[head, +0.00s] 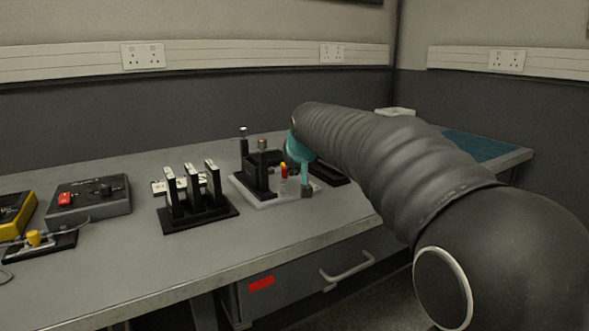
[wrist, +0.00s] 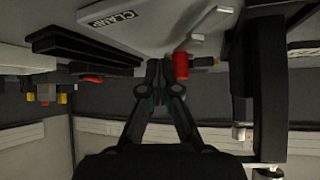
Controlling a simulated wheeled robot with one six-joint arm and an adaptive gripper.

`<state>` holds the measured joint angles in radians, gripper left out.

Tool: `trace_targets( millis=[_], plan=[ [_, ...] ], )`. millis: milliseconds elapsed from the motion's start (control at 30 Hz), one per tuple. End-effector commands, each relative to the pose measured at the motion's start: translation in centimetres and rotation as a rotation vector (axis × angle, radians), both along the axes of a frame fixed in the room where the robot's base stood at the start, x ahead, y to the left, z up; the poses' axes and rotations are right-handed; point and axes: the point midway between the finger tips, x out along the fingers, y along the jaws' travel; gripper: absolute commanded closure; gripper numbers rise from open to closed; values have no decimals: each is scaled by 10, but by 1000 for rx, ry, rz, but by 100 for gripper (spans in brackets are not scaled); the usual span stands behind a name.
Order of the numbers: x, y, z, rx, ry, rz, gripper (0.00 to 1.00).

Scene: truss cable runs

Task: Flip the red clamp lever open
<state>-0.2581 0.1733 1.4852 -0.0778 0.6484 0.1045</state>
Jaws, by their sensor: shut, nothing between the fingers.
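The red clamp lever (head: 284,174) stands on a pale base plate (head: 270,203), beside a black clamp block (head: 262,172). In the wrist view the red lever end (wrist: 180,66) is just right of my fingertips, and the plate (wrist: 165,32) carries a CLAMP label (wrist: 120,18). My gripper (head: 306,192) points down just right of the lever in the head view. In the wrist view my gripper (wrist: 162,66) is shut with nothing between its fingers. The fingertips are very close to the lever; I cannot tell whether they touch it.
A black rack with upright posts (head: 200,215) stands left of the clamp plate. A grey box with a red switch (head: 90,208) and a yellow device (head: 15,212) are further left. A teal mat (head: 480,147) lies at the right. The front bench area is clear.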

Motion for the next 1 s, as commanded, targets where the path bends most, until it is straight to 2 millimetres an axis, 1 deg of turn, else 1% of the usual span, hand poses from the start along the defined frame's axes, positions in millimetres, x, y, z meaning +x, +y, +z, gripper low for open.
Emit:
trace_targets(
  millis=[333,700,1000],
  plan=[
    [-1,1,0,-1,0,1,100],
    [-13,9,-1,0,0,1,100],
    [-13,9,0,0,0,0,100]
  ],
)
